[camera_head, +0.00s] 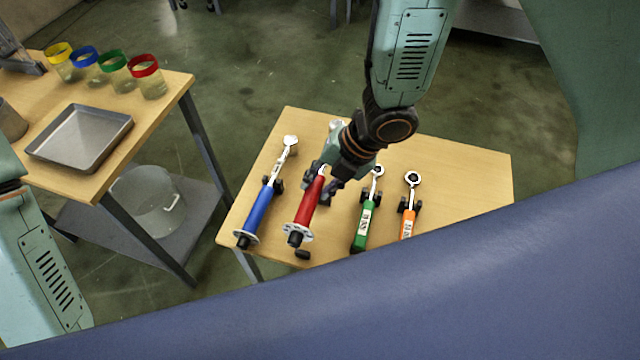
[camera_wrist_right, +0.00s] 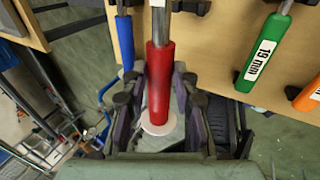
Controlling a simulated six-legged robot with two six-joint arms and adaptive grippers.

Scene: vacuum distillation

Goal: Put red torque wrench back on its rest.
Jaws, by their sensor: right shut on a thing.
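The red torque wrench (camera_head: 307,206) has a red handle, a pale disc at its lower end and a metal shaft. It is over the small wooden table (camera_head: 440,155), between the blue and green wrenches. My right gripper (camera_head: 330,178) is shut on it, and in the right wrist view its fingers flank the red handle (camera_wrist_right: 159,85). My gripper and arm partly hide the shaft and head. A small dark block (camera_head: 302,254) shows by the handle's lower end; I cannot tell if it is part of a rest, or whether the wrench touches its rest. My left gripper is out of view.
A blue wrench (camera_head: 262,208) lies left; a green wrench (camera_head: 364,222) and orange wrench (camera_head: 409,218) lie right, with dark supports beside them. The left table carries a metal tray (camera_head: 113,153) and several colour-rimmed jars.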

